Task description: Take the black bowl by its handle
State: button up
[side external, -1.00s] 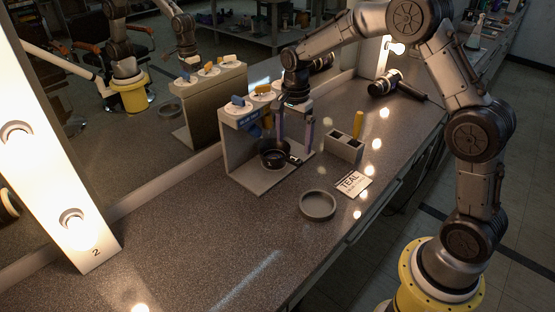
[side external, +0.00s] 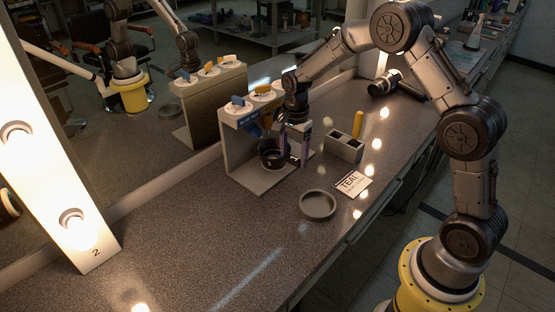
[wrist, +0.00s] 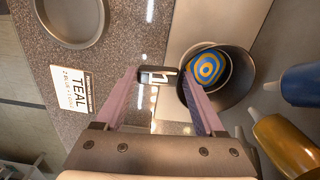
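The black bowl (side external: 270,160) stands on the base of the grey dispenser stand (side external: 262,184). In the wrist view the bowl (wrist: 238,98) holds blue and yellow rings of contents. Its short black handle (wrist: 158,77) points left, toward the open counter. My gripper (side external: 293,163) is low beside the bowl, with its purple fingers pointing down. In the wrist view my gripper (wrist: 160,75) is open, one fingertip on each side of the handle. The right finger overlaps the bowl's near rim in that view. I cannot tell whether either finger touches the handle.
The dispenser has knobs (side external: 238,102) on top, and blue and yellow nozzles (wrist: 285,140) hang close to the bowl. The counter's front left is clear.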

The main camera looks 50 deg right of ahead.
jog(key=c, duration=0.8)
jog(key=shift+r, duration=0.1)
jog(key=shift+c, duration=0.2)
